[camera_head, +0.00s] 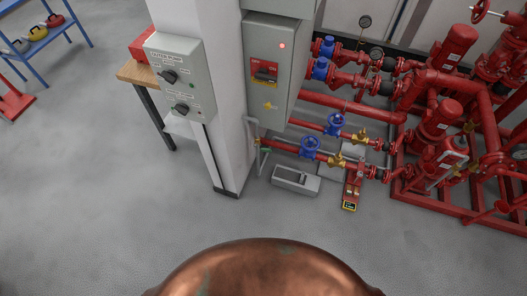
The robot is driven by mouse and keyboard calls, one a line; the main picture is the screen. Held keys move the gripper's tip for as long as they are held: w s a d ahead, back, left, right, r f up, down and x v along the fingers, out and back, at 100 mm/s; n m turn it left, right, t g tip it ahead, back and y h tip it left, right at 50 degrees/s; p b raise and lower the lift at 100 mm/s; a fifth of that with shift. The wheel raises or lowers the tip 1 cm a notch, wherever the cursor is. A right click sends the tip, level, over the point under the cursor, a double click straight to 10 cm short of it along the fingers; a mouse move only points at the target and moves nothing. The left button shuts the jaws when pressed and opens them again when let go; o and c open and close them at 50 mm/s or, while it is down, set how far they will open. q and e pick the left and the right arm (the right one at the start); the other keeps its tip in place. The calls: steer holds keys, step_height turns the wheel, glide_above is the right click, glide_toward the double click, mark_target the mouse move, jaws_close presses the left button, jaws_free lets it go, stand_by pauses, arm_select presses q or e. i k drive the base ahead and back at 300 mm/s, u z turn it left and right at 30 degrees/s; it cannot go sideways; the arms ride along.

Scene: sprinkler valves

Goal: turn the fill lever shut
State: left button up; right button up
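Neither of my grippers is in view. No lever can be clearly read as the fill lever. Two small brass valves sit on the lower red pipes: the upper brass valve (360,136) and the lower brass valve (337,161). Their handle positions are too small to tell. Beside them on the same pipes are two blue handwheels, the upper handwheel (335,124) and the lower handwheel (309,147). A grey control box (184,78) with two dark knobs is on the white pillar. A grey cabinet (282,98) has a red panel with a dark handle.
Red pumps and pipework (437,120) stand on a red frame at the right. A low grey box (296,180) lies on the floor below the lower pipe. A wooden bench (137,75) is behind the white pillar (213,100). The grey floor (100,200) at lower left is clear.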

mark_target(262, 150)
steer(key=u, duration=0.05)
steer(key=i, duration=0.4)
steer(key=u, duration=0.95)
